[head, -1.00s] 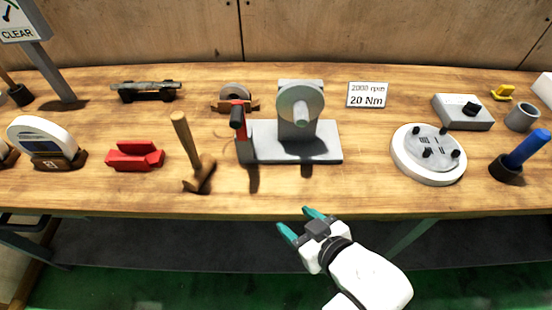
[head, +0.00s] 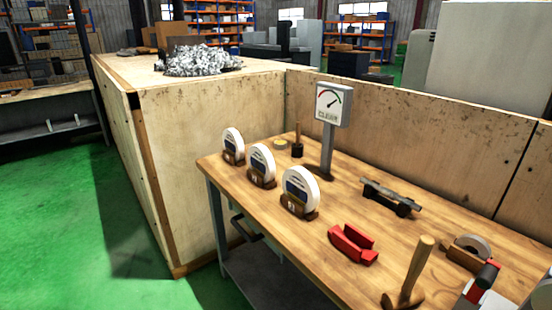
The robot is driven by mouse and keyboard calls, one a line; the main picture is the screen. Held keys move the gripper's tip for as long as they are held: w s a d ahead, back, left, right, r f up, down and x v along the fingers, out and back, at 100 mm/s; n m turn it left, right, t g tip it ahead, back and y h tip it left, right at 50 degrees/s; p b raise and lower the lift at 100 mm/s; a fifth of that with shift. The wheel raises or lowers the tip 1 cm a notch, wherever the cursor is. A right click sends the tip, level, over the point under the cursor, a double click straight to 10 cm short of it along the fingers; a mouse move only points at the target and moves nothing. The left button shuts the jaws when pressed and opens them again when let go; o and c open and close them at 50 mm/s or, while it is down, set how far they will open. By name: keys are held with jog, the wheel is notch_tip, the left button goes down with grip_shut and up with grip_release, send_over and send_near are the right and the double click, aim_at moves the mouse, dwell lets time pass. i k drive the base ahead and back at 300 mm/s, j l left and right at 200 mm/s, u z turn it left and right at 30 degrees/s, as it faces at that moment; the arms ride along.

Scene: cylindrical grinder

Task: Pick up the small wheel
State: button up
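Three white wheels with blue labels stand upright in brown stands in a row at the table's left end: a near one (head: 301,188), a middle one (head: 261,164) and a far one (head: 233,144). The far one looks smallest, but it is also farthest away, so I cannot tell for sure which is the small wheel. A grey half-hidden wheel (head: 474,243) sits in a brown stand at the right.
A gauge sign (head: 333,103) on a post, a dark fixture (head: 390,198), red blocks (head: 352,244) and a hammer (head: 408,278) stand on the wooden table (head: 320,259). A wooden panel borders its back. Green floor (head: 60,220) lies open at left.

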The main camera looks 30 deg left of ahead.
aim_at(232, 143)
jog(key=i+j+u, duration=0.15)
jog(key=u, duration=0.35)
jog(key=i+u, duration=0.3)
jog(key=u, duration=0.2)
jog(key=i+u, duration=0.25)
jog(key=u, duration=0.2)
